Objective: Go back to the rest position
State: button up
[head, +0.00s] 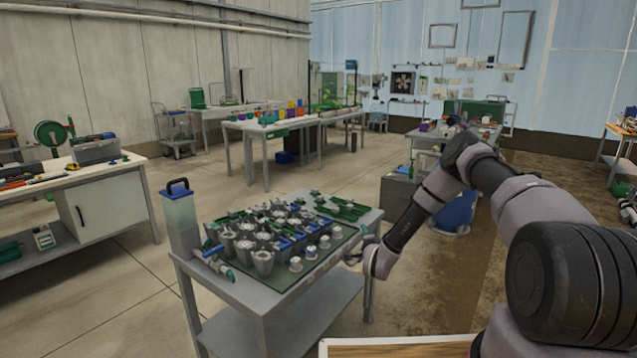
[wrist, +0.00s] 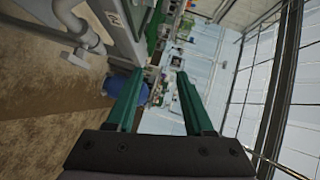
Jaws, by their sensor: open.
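My gripper (wrist: 157,100) shows in the wrist view with its two green fingers wide apart and nothing between them. In the head view my arm reaches from the right and bends down, with my gripper (head: 352,256) beside the right edge of a grey cart (head: 312,297). The fingers look small there, and I cannot tell whether they touch the cart. The cart's green top carries several grey fittings (head: 262,262) with blue and green parts.
A clear container (head: 181,222) with a dark handle stands at the cart's left corner. A workbench (head: 112,205) is at the left, and a blue drum (head: 455,214) stands behind my arm. Open concrete floor (head: 110,290) lies left of the cart.

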notch_tip(320, 180, up, 30)
jog(key=s+d+n+g+y, duration=0.2)
jog(key=n+g, duration=0.2)
jog(key=n, duration=0.3)
jog(key=s+d+r+n+g+h, duration=0.1)
jog(key=s+d+r+n+g, duration=0.2)
jog(key=s+r, duration=1.1)
jog(key=s+d+r+n+g, duration=0.1)
jog(key=s+r, duration=0.1)
jog(key=s, duration=1.3)
jog(key=s+d+r+g, duration=0.1)
jog(key=s+r, duration=0.2)
jog(key=s, duration=1.1)
jog(key=shift+s+d+n+y, duration=0.35)
jog(key=shift+n+y, duration=0.05)
jog(key=shift+w+r, duration=0.1)
